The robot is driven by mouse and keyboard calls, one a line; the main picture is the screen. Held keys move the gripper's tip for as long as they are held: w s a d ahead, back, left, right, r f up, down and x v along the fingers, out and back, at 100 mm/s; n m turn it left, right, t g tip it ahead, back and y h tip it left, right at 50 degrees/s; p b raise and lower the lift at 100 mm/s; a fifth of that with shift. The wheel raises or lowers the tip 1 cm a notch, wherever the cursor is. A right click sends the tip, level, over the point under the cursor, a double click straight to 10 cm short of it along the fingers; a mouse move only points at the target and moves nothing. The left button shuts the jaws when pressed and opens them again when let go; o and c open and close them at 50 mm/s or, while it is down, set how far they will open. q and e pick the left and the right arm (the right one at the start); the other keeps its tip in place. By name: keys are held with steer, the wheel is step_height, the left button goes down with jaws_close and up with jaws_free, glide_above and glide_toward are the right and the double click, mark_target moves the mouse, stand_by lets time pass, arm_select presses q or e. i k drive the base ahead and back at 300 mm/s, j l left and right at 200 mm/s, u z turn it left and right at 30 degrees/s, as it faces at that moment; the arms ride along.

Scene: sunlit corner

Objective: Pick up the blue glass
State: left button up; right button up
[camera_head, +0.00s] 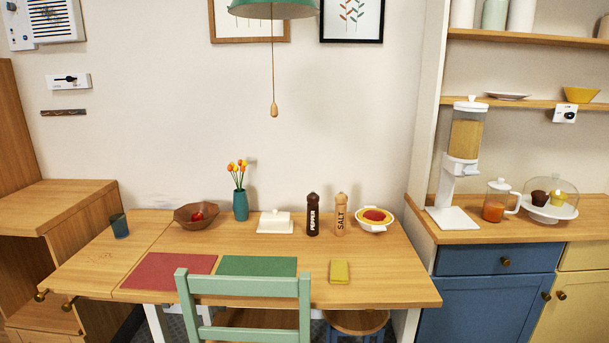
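The blue glass (119,226) is a small dark blue tumbler. It stands upright near the left end of the wooden table (75,266), close to the table's back left edge. Nothing touches it and it is seen whole. Neither of my grippers shows in the head view.
A brown bowl (197,216) with a red fruit stands right of the glass. Farther right are a teal tulip vase (241,205), butter dish (275,222), pepper mill (313,214) and salt mill (341,214). A green chair (245,286) blocks the front. A wooden cabinet (60,204) adjoins left.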

mark_target(119, 222)
steer(key=i+j, duration=0.25)
steer(key=j, duration=0.2)
steer(key=i+j, duration=0.25)
steer(key=j, duration=0.15)
steer(key=i+j, duration=0.25)
steer(key=j, duration=0.2)
steer(key=z, duration=0.05)
